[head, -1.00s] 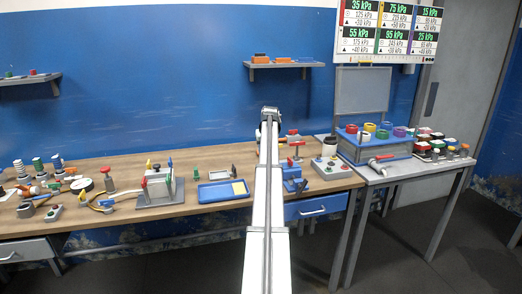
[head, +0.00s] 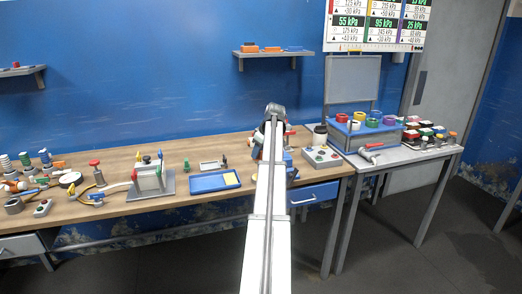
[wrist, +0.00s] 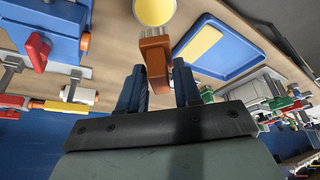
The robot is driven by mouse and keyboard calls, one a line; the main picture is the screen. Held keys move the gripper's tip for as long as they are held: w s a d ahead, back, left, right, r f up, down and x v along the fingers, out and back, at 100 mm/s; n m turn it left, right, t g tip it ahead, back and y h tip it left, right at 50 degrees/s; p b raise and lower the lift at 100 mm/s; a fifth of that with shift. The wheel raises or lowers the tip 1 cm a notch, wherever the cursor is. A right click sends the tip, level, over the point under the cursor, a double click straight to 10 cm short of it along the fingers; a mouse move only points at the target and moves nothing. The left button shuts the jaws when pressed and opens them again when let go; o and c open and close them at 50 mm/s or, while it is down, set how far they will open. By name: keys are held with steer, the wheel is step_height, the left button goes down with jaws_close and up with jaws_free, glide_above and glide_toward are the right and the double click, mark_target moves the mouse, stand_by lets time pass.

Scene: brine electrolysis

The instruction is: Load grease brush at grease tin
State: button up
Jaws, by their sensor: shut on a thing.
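My gripper (wrist: 158,88) is shut on the brown grease brush (wrist: 155,58), which stands out between its two dark blue fingers. In the wrist view the grease tin (wrist: 154,10), a round grey-rimmed tin with a yellow face, lies just beyond the brush's end and is partly cut off by the top edge. The brush end is close to the tin's rim; I cannot tell whether they touch. In the head view my arm hides the gripper, brush and tin.
A blue tray (head: 203,185) with a yellow pad lies beside the tin. A blue device with a red knob (wrist: 38,50) stands on the other side. A grey control box (head: 322,157) and a clamp stand (head: 165,182) are also on the bench.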

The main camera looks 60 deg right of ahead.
steer(key=shift+n, duration=0.6)
steer(key=shift+f, duration=0.1)
steer(key=shift+f, duration=2.9)
steer(key=shift+f, duration=0.6)
steer(key=shift+r, duration=0.15)
steer(key=shift+r, duration=3.4)
